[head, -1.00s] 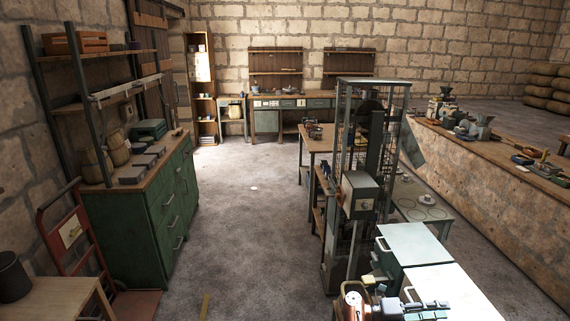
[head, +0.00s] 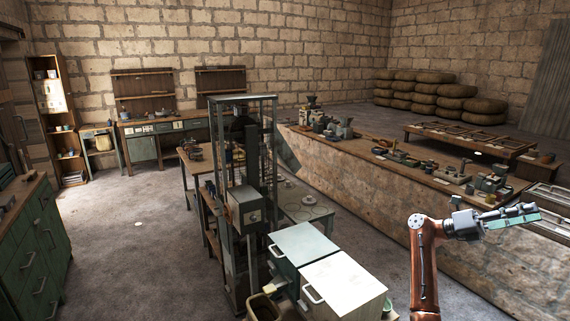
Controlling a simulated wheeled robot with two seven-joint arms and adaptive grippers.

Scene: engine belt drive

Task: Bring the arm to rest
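My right arm (head: 424,262), copper-brown with a dark wrist, rises from the bottom edge at the right of the head view. My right gripper (head: 512,217) points to the right, above the floor in front of the long stone-sided counter (head: 400,190). It is seen from the side, with grey finger parts and a teal-green strip along its lower edge. Whether the fingers are open or shut, or whether the strip is something held, I cannot tell. My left gripper is not in the view.
A tall metal-framed machine (head: 245,205) stands left of my arm. Two boxy cabinets, one grey-green (head: 303,243) and one white-topped (head: 345,280), stand between. A green drawer cabinet (head: 38,250) is at the left edge. The floor (head: 140,235) at centre left is mostly clear.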

